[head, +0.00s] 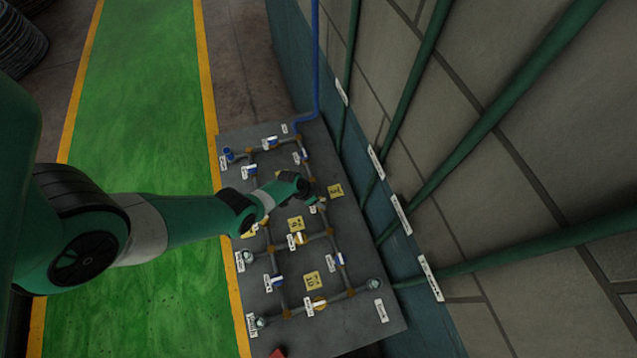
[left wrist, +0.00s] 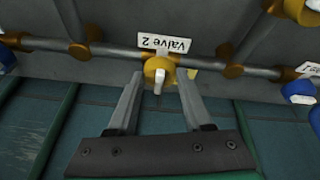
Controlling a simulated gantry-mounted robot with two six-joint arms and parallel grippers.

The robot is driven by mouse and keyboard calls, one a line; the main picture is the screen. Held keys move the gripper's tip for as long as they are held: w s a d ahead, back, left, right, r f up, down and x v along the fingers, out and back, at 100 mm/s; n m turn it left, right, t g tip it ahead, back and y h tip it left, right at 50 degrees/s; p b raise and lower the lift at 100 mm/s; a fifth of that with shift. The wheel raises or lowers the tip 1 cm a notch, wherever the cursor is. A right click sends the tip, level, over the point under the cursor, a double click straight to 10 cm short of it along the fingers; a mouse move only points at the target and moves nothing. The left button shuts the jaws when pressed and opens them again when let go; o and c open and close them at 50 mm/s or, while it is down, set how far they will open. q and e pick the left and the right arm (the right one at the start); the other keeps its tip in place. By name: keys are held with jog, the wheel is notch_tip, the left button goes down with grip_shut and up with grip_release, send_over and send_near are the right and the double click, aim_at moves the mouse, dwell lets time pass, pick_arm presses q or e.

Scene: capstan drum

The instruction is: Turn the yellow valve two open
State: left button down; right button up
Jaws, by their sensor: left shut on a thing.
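The yellow valve two (left wrist: 158,68) shows in the left wrist view as a round yellow knob with a pale pointer, on a grey pipe. Its "Valve 2" label (left wrist: 165,43) appears upside down just above it. My left gripper (left wrist: 160,80) has one finger on each side of the knob and is shut on it. In the head view my left gripper (head: 314,197) reaches over the middle of the panel and hides most of this valve. My right gripper is in neither view.
The grey panel (head: 345,315) carries pipes and several other blue and yellow valves, such as a yellow one (head: 319,303) near its lower end. Blue valves (left wrist: 298,90) stand at the right of the wrist view. Green pipes (head: 420,65) run along the wall.

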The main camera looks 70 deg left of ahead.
pick_arm(q)
jog(key=shift+n, duration=0.3)
jog(key=n, duration=0.1)
jog(key=n+y, duration=0.1)
jog(key=shift+d+n, duration=0.2)
jog(key=shift+n, duration=0.2)
jog(key=n+y, duration=0.1)
jog(key=n, duration=0.1)
jog(key=shift+w+d+f+n+g, duration=0.1)
jog(key=shift+n+g, duration=0.2)
jog(key=shift+n, duration=0.1)
jog(key=n, duration=0.1)
jog(key=n+g+y+b, duration=0.1)
jog(key=n, duration=0.1)
jog(key=shift+w+d+f+n+y, duration=0.1)
jog(key=shift+n+y, duration=0.2)
jog(key=n+g+b, duration=0.1)
jog(key=n, duration=0.1)
jog(key=shift+n+b, duration=0.35)
jog(key=shift+n, duration=0.05)
jog(key=shift+w+n+g+y, duration=0.1)
jog(key=shift+n+g+y, duration=0.25)
jog(key=shift+n, duration=0.45)
jog(key=shift+w+n+g, duration=0.15)
jog(key=shift+n+g, duration=0.4)
jog(key=shift+n, duration=1.15)
jog(key=shift+r, duration=0.2)
